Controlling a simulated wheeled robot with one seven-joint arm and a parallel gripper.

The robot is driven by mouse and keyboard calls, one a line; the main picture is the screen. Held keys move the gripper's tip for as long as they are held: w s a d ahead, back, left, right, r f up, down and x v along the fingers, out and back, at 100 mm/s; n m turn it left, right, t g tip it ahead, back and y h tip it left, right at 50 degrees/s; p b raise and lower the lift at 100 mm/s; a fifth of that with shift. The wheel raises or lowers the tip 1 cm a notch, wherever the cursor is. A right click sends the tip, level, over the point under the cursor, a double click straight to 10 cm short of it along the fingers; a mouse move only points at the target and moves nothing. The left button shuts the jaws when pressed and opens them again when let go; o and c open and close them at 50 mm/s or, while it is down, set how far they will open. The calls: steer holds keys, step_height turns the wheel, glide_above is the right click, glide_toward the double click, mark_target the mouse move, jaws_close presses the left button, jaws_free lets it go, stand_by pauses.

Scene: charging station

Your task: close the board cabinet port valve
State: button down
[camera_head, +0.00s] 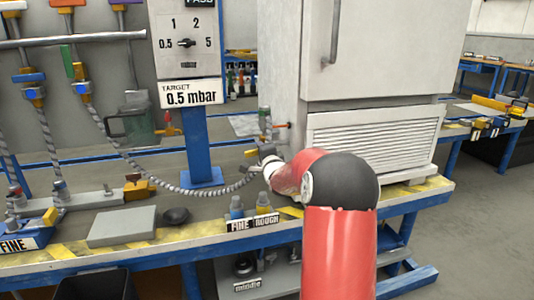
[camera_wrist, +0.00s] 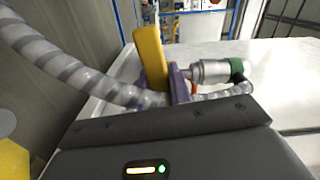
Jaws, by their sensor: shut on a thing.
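The port valve (camera_head: 265,122) is a grey upright fitting with a green part at the cabinet's (camera_head: 370,145) left front corner. A small orange-red handle (camera_head: 284,126) sticks out to its right. In the wrist view the metal valve body (camera_wrist: 212,70) lies sideways with a green ring, and its orange-red handle is partly hidden. A ribbed grey hose (camera_head: 205,192) runs to my gripper (camera_head: 264,156), just below the valve. My gripper appears shut on the hose end, beside a yellow-and-purple clamp (camera_wrist: 150,55).
A gauge panel (camera_head: 187,40) on a blue post (camera_head: 199,145) stands left of the valve. Fine and rough valves (camera_head: 250,207) stand at the bench's front edge. A grey plate (camera_head: 122,225) and a black cup (camera_head: 176,215) lie left of them.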

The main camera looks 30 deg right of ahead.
steer(key=shift+r+m, duration=0.15)
steer(key=shift+m, duration=0.65)
steer(key=c, duration=1.3)
jaws_free()
steer(key=shift+s, duration=0.1)
steer(key=v, duration=0.7)
steer(key=shift+s+a+b, duration=0.1)
steer(key=shift+s+b, duration=0.25)
steer(key=shift+a, duration=0.1)
